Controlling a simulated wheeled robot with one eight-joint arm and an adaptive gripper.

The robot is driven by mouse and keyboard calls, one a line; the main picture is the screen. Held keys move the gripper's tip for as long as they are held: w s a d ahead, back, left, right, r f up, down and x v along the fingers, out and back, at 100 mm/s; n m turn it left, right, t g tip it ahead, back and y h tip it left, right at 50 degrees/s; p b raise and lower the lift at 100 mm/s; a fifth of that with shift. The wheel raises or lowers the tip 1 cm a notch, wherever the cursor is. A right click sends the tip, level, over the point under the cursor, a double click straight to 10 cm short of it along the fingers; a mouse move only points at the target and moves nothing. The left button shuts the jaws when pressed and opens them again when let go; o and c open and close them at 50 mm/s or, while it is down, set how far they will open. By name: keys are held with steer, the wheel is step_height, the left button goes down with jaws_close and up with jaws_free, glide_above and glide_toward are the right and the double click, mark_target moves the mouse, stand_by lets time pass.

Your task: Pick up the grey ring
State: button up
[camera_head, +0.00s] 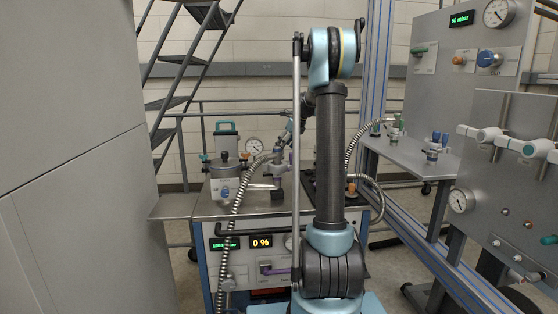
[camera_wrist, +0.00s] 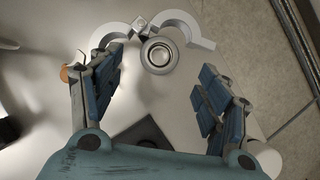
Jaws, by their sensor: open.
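The grey ring (camera_wrist: 172,58) shows in the wrist view as a small round piece with a dark centre, on a pale surface. A light grey hinged clamp (camera_wrist: 184,19) with two curved arms lies open right behind it; I cannot tell whether they touch. My gripper (camera_wrist: 160,78) is open, one blue-padded finger on each side, with the ring near the line between the fingertips. Nothing is held. The height of the fingers above the ring cannot be judged. In the head view my arm blocks part of the bench, and I cannot make out the ring there.
A dark square plate (camera_wrist: 145,133) lies on the pale surface near my gripper. A grey cabinet (camera_head: 70,160) stands left; a shelf (camera_head: 405,155) and valve panel (camera_head: 505,190) stand right.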

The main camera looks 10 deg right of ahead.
steer(key=x, duration=0.5)
steer(key=shift+c, duration=0.2)
steer(key=c, duration=0.8)
